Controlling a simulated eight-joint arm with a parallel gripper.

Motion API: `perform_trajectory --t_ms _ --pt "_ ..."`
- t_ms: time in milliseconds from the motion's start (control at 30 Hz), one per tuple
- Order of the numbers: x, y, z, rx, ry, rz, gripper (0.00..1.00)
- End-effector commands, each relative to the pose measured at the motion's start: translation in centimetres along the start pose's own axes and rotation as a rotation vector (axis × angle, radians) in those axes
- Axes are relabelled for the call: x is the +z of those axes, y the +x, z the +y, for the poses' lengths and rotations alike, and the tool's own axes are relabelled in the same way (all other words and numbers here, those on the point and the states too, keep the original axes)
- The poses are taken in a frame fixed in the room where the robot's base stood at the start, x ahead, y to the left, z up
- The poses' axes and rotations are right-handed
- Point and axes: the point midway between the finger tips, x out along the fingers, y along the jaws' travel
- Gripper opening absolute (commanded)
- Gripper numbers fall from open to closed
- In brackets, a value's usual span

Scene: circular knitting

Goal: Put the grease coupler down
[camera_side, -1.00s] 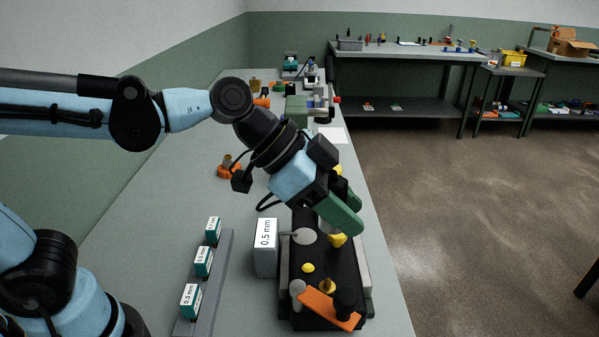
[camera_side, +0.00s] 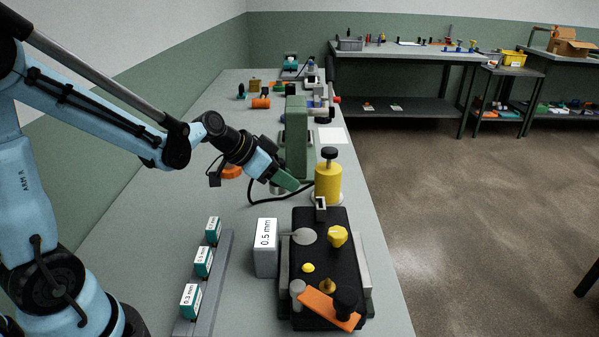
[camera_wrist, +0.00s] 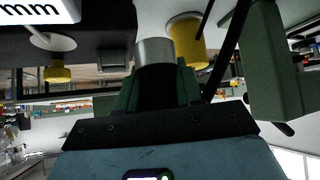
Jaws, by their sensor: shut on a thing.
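My gripper (camera_side: 288,184) is shut on the grease coupler, a short silver cylinder (camera_wrist: 155,51) between the fingers in the wrist view. In the side view, a small grey part of the coupler (camera_side: 277,191) shows just under the fingers; the rest is hidden. The gripper is tilted down to the right, in front of the green upright block and left of the yellow grease pot (camera_side: 328,184). A black hose (camera_side: 262,201) loops below the gripper toward the pot. I cannot tell whether the coupler touches the bench.
The black machine block (camera_side: 320,270), with a yellow knob (camera_side: 337,236) and an orange lever (camera_side: 328,309), stands nearer. A white-labelled 0.5 mm box (camera_side: 266,248) is beside it. A rail of small teal boxes (camera_side: 203,262) lies left. The bench between rail and gripper is clear.

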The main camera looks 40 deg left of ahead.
Motion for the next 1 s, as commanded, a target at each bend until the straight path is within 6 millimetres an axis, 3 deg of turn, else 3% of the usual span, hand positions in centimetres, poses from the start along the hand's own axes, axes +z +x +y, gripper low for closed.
perform_trajectory --t_ms 533,700,1000 --pt "4.5 3.0 -8.9 0.0 -0.002 0.002 0.0" --pt "5.1 3.4 -10.1 0.002 0.0 0.001 0.0" --pt "7.1 5.3 -10.3 0.002 0.001 0.001 0.0"
